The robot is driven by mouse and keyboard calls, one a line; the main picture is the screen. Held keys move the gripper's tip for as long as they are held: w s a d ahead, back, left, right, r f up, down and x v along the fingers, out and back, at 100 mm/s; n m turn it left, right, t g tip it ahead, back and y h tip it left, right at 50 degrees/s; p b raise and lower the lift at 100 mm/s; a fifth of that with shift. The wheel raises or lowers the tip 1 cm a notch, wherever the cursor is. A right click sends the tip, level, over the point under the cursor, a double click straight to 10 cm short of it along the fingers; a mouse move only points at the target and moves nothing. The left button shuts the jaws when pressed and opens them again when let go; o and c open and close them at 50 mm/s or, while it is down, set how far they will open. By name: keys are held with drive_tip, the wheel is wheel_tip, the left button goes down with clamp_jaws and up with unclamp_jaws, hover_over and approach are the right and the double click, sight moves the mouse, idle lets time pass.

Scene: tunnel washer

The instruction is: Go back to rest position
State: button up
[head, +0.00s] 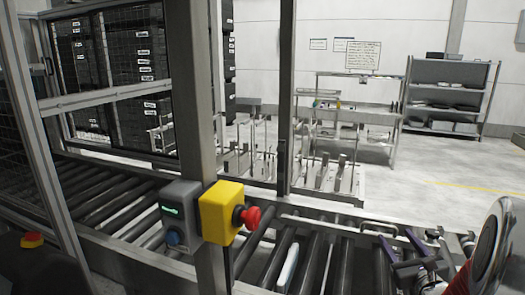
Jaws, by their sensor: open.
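My gripper (399,243) is at the lower right of the head view, over the right end of the roller conveyor (160,195). Its dark, purplish fingers are spread apart and I see nothing between them. Part of my arm shows at the right edge, cut off by the frame. A slim white and blue item (288,268) lies among the rollers to the left of my gripper, apart from it.
A post (196,110) carries a grey control box (181,217) and a yellow box with a red emergency button (247,217). A mesh-fenced frame stands left. Behind are a metal rack (345,115), a shelf unit (446,95) and open floor.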

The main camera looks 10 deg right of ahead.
drive_tip(key=a+r+n+g+y, duration=0.35)
drive_tip(key=a+n+y, duration=0.6)
drive_tip(key=a, duration=1.05)
drive_tip(key=s+a+n+g+y, duration=0.1)
drive_tip(key=s+a+n+g, duration=0.2)
drive_tip(key=a+n, duration=0.3)
drive_tip(key=s+a+n+g+y, duration=0.1)
drive_tip(key=s+a+n+g, duration=0.2)
drive_tip(key=a, duration=0.5)
drive_tip(key=s+a+f+n+g+h, duration=0.1)
drive_tip(key=s+a+n+g, duration=0.1)
drive_tip(key=s+n, duration=0.3)
drive_tip(key=s+a+f+n+g+h, duration=0.1)
drive_tip(key=s+a+n+g+h, duration=0.2)
drive_tip(key=s, duration=0.4)
drive_tip(key=s+d+r+n+t+h, duration=0.2)
drive_tip(key=s+d+n+h, duration=0.3)
drive_tip(key=n, duration=0.4)
drive_tip(key=shift+s+d, duration=0.7)
drive_tip(key=shift+s, duration=0.05)
